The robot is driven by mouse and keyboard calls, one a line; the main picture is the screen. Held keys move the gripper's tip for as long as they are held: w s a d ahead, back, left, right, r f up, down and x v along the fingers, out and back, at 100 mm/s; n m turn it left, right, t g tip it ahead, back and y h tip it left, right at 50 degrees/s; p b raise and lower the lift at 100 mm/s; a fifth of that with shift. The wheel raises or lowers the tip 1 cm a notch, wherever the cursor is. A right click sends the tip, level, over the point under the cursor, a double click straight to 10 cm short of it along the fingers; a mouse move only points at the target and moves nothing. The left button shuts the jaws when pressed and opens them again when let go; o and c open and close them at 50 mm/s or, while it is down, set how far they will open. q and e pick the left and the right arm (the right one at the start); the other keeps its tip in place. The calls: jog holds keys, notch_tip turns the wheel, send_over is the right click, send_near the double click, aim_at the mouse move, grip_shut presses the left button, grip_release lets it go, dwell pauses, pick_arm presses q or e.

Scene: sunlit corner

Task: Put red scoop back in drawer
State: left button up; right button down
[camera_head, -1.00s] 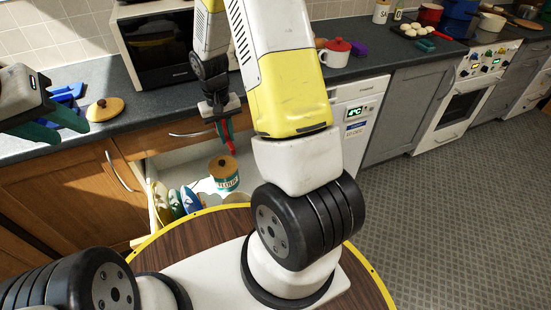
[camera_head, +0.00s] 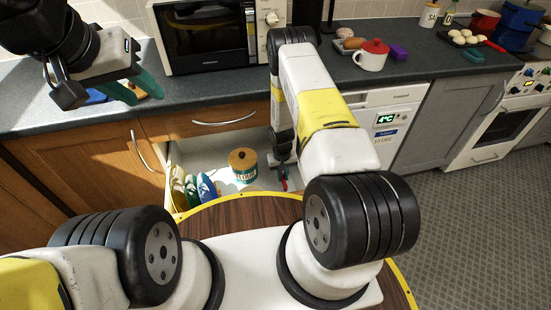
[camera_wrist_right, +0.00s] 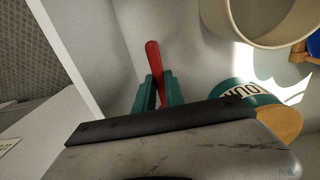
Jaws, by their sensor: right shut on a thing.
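The red scoop (camera_head: 285,184) is held in my right gripper (camera_head: 281,176), low at the right side of the open drawer (camera_head: 222,143). The right wrist view shows the red scoop (camera_wrist_right: 153,56) between the teal fingers of my right gripper (camera_wrist_right: 158,92), pointing away into the white drawer interior. Whether the scoop touches the drawer bottom I cannot tell. The forearm partly hides the drawer's right end in the head view. My left gripper (camera_head: 136,90) hangs over the counter at the left, teal fingers apart and empty.
A flour tin (camera_head: 243,166) with a brown lid stands in the drawer, left of my right gripper. A cream round container (camera_wrist_right: 232,28) shows in the wrist view.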

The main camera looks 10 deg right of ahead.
jog(key=shift+f, duration=2.9)
jog(key=shift+f, duration=0.1)
jog(key=c, duration=1.4)
grip_release()
jog(key=shift+c, duration=0.2)
